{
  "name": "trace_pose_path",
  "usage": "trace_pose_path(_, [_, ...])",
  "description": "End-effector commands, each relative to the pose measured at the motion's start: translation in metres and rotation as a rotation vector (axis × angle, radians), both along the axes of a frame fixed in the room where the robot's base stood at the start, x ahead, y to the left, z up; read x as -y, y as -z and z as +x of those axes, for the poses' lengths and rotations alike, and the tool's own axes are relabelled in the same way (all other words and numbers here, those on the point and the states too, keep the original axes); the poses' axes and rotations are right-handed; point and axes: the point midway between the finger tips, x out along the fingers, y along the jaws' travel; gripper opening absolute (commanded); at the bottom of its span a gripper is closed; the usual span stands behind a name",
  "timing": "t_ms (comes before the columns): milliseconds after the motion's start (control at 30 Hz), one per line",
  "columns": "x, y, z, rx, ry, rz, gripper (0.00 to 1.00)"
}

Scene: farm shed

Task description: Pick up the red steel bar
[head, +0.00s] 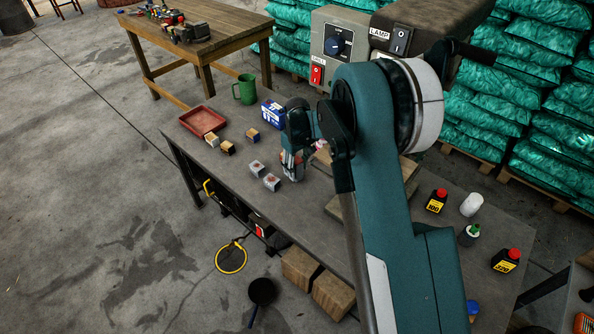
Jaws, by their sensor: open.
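My gripper (293,157) is low over the grey worktable (232,190), near its middle. My arm comes in from the lower right and hides part of the table. I cannot clearly make out a red steel bar. Small reddish patches show right around my gripper's fingers, but they are too small and too covered to identify. My gripper is open. I cannot tell whether its fingers touch anything. Two small grey blocks with reddish marks on top, one (257,167) behind the other (271,182), sit just left of my gripper.
A red tray (203,121), a green mug (245,88), a blue-and-white box (272,112) and several small wooden-looking blocks (227,148) stand to the left and behind. Bottles (437,201) stand right of my arm. A grey control box (340,46) rises behind.

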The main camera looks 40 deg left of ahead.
Motion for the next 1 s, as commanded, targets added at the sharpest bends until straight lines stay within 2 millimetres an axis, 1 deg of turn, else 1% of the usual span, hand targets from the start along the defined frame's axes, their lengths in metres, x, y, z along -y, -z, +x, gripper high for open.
trace_pose_path(33, [0.0,0.007,0.0,0.0,0.0,0.0,0.41])
trace_pose_path(100, [0.0,0.014,0.0,0.0,0.0,0.0,0.41])
trace_pose_path(267, [0.0,0.024,0.0,0.0,0.0,0.0,0.41])
trace_pose_path(833, [0.0,0.025,0.0,0.0,0.0,0.0,0.41])
trace_pose_path(1000, [0.0,0.025,0.0,0.0,0.0,0.0,0.19])
